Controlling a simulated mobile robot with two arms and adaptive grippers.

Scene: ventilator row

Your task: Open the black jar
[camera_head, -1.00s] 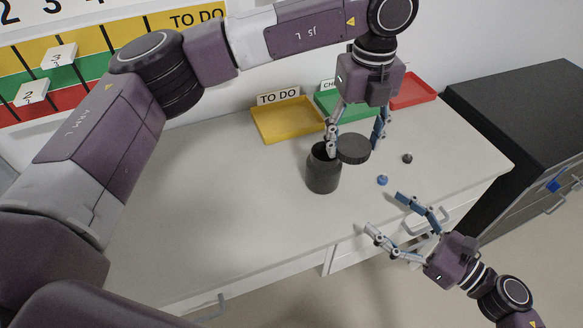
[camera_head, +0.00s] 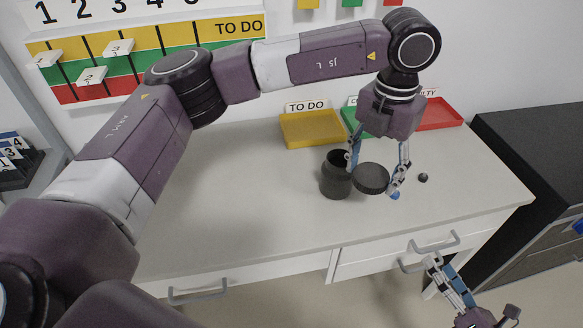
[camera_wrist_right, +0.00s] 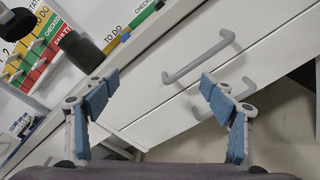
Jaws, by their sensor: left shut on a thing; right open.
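The black jar (camera_head: 336,182) stands upright on the white table, its dark mouth open at the top. Its round black lid (camera_head: 371,179) is off, just right of the jar. My left gripper (camera_head: 376,172) is shut on the lid from above, one finger on each side. I cannot tell whether the lid touches the table. My right gripper (camera_head: 447,270) is low in front of the drawers, partly cut off. In the right wrist view my right gripper (camera_wrist_right: 158,83) is open and empty, with the jar (camera_wrist_right: 84,50) beyond its left finger.
Yellow (camera_head: 312,130) and red (camera_head: 439,114) trays stand at the back, with a green one partly hidden between them. The table's left side is clear. Drawer handles (camera_head: 434,241) stick out in front.

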